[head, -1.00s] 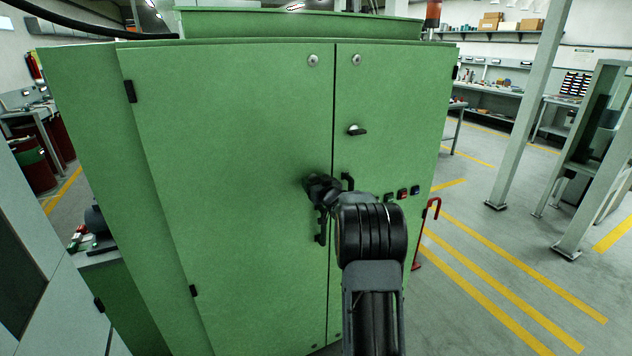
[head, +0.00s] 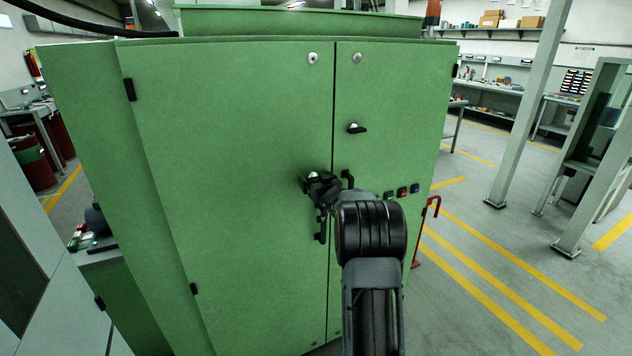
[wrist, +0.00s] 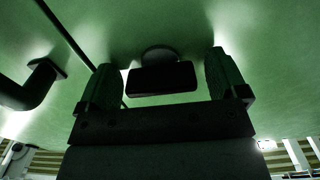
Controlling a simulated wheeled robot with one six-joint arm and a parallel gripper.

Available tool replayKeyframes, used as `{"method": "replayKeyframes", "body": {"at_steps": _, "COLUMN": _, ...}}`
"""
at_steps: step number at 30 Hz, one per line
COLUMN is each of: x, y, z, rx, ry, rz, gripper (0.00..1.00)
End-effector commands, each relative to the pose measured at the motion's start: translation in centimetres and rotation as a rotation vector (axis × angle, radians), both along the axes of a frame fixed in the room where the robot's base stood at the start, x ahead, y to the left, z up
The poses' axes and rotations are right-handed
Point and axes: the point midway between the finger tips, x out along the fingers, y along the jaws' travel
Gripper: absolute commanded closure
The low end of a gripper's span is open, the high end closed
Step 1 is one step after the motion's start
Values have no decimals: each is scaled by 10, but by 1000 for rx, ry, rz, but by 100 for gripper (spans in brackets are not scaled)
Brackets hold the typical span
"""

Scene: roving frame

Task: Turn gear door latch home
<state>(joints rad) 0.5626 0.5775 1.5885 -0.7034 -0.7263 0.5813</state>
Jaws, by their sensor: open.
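The green cabinet has two doors, and a latch (head: 313,175) with a pale hub sits on the left door near the seam. My gripper (head: 312,184) is at this latch and hides much of it in the head view. In the wrist view the latch (wrist: 162,79) is a dark bar lying level across the picture, with a round hub behind it. My gripper (wrist: 163,80) is open, one finger on each side of the bar's ends. Narrow gaps seem to show between fingers and bar; contact is hard to tell in the shade.
A second latch (head: 357,128) sits on the right door (head: 390,90), its lever pointing right. Dark pull handles flank the seam; one (wrist: 35,85) is left of my gripper in the wrist view. Small push buttons (head: 402,192) and a red hooked bar (head: 430,215) are to the right.

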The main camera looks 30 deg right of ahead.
Motion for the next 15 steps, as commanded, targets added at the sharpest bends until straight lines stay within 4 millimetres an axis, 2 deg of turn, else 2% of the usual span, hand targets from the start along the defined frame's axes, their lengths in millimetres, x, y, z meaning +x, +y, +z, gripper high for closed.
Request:
{"method": "replayKeyframes", "body": {"at_steps": 5, "x": -3, "y": 0, "z": 0, "rx": -1, "ry": 0, "rz": 0, "gripper": 8}}
{"method": "replayKeyframes", "body": {"at_steps": 8, "x": -12, "y": 1, "z": -1, "rx": -1, "ry": 0, "rz": -2, "gripper": 8}}
{"method": "replayKeyframes", "body": {"at_steps": 15, "x": -58, "y": 6, "z": -2, "rx": -2, "ry": -1, "rz": -2, "gripper": 8}}
